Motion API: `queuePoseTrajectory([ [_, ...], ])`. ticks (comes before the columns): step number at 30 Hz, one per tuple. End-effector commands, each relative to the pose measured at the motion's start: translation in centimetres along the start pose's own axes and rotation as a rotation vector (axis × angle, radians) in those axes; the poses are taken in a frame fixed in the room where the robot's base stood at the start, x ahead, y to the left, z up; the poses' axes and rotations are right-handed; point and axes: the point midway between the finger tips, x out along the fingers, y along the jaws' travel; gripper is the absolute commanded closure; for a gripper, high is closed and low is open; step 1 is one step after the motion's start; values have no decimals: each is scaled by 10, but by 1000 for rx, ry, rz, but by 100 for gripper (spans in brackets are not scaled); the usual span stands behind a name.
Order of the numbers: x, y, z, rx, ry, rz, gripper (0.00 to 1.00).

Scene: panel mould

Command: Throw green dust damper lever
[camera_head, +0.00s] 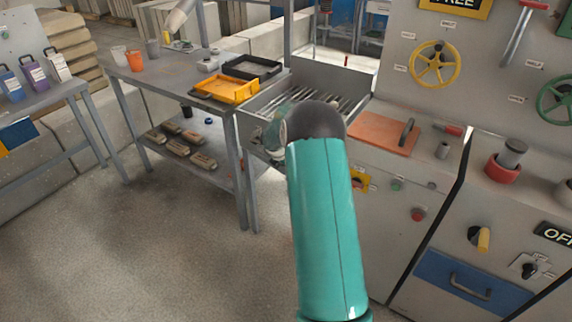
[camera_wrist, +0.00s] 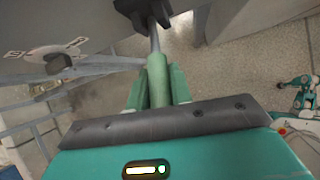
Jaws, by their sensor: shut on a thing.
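In the wrist view, the green dust damper lever (camera_wrist: 157,78) has a green grip on a thin metal shaft that runs up to a dark mount (camera_wrist: 142,8) on a grey panel (camera_wrist: 60,20). My gripper (camera_wrist: 158,92) has its two green fingers on either side of the grip, shut on it. In the head view, my teal arm reaches toward the grey bench. It hides the lever and most of my gripper there.
A knob (camera_wrist: 58,62) sits beside the lever on a lettered panel part. In the head view are a slatted tray (camera_head: 345,108), an orange plate (camera_head: 378,133), a yellow tray (camera_head: 232,89), a yellow handwheel (camera_head: 435,64) and a blue drawer (camera_head: 440,275). Floor (camera_head: 150,250) at left is clear.

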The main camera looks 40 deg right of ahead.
Motion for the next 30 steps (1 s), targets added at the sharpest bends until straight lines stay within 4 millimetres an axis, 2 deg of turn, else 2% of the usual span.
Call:
queuePoseTrajectory([
  [13,-1,1,4,2,4,3,100],
  [14,-1,1,4,3,4,3,77],
  [17,-1,1,5,3,4,2,57],
  [26,-1,0,4,2,6,0,57],
  [30,-11,1,4,2,5,1,57],
])
